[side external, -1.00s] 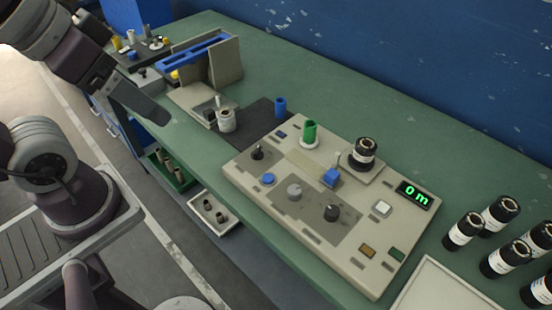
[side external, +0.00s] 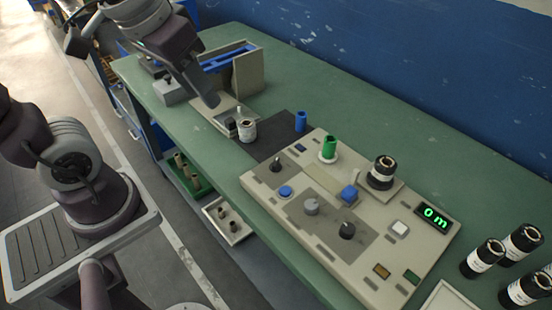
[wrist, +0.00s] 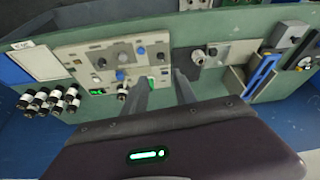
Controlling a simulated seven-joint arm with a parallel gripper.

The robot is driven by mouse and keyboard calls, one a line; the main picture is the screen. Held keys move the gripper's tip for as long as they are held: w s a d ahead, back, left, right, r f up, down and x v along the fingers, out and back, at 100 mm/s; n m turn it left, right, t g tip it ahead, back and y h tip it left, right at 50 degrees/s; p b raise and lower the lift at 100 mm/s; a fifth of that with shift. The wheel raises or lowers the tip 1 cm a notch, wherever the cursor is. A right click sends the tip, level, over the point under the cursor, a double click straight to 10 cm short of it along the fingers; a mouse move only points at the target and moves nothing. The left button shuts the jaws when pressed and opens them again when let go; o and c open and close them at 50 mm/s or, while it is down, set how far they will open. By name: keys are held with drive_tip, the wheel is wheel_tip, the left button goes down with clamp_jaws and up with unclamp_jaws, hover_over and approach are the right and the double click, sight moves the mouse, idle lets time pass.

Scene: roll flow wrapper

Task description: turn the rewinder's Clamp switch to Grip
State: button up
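The rewinder (side external: 335,268) is a beige panel on the green bench, right of centre in the side view and upper left in the wrist view (wrist: 80,52). It carries a black lever switch (side external: 276,166), a grey knob (side external: 311,206), a black knob (side external: 347,230), a blue button (side external: 285,192) and a green "0 m" display (side external: 433,217). Labels are too small to read, so I cannot tell which control is Clamp or its setting. My gripper (wrist: 163,78) is open and empty, above the bench left of the panel in the side view, touching none of the controls.
Several similar rolls (side external: 483,257) stand at the right.

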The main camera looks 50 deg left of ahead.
drive_tip(key=w+f+n+g, duration=0.2)
drive_tip(key=w+f, duration=0.4)
drive_tip(key=w, duration=0.3)
drive_tip(key=n+g, duration=0.2)
drive_tip(key=n, duration=0.1)
hover_over(276, 160)
wheel_tip(276, 160, down, 14)
drive_tip(key=shift+f, duration=0.15)
wheel_tip(276, 160, down, 7)
drive_tip(key=shift+r, duration=0.1)
drive_tip(key=shift+f, duration=0.45)
clamp_jaws()
